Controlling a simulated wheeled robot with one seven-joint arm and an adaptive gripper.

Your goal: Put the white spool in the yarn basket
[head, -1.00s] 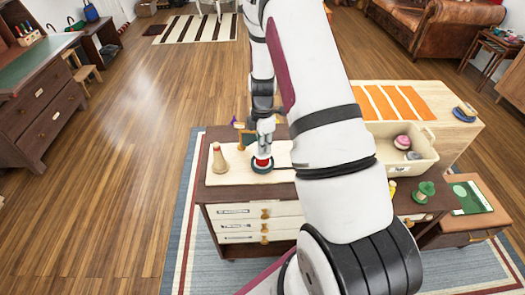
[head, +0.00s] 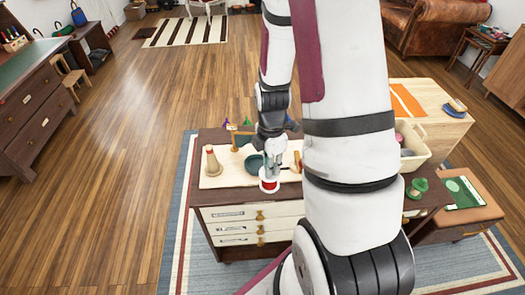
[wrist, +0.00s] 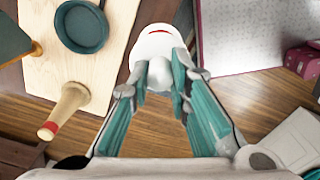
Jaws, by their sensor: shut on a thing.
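My gripper (head: 269,171) is shut on a spool (head: 269,185) with white ends and a red band, held up near the front edge of the dark desk. In the wrist view the fingertips (wrist: 160,78) close on the white spool (wrist: 153,42), with a red strip on its far side. The cream yarn basket (head: 419,154), with pink and grey balls inside, stands to the right. My arm hides its left part.
A green spool-like thing (head: 416,188) stands at the desk's right. A light wooden table (head: 448,125) is behind the basket.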

